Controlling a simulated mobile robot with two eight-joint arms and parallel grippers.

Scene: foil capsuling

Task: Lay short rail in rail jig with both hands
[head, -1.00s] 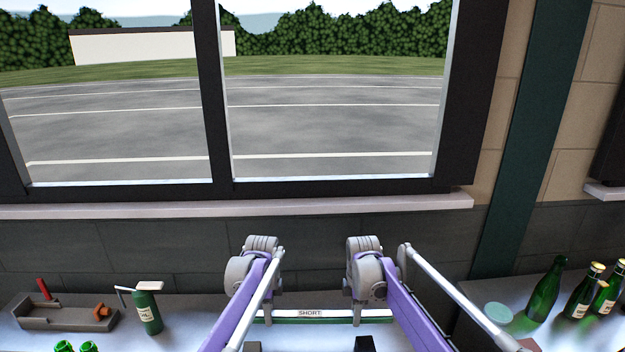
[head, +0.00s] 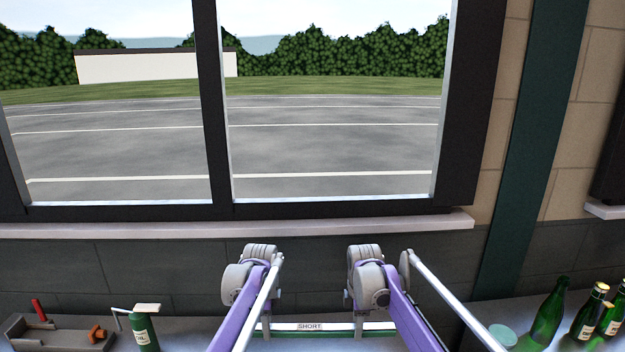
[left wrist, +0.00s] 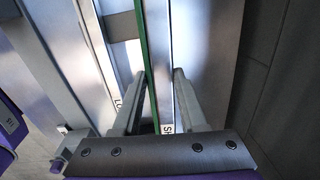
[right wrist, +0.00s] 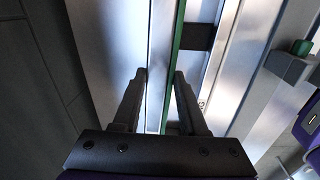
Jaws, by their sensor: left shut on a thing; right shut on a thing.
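The short rail (head: 310,327) is a long pale bar with a green edge and a label reading SHORT. It lies crosswise at the bottom of the head view. My left gripper (head: 262,330) is shut on its left part and my right gripper (head: 358,326) on its right part. In the left wrist view the rail (left wrist: 165,60) runs between the fingers (left wrist: 156,88), its label partly hidden. In the right wrist view the rail (right wrist: 160,60) also runs between the fingers (right wrist: 159,80). I cannot clearly tell the rail jig, or whether the rail touches it.
A bar with a partly hidden label starting LO (left wrist: 95,40) runs beside the rail. A dark block (right wrist: 200,37) is near the right fingers. A window is behind.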

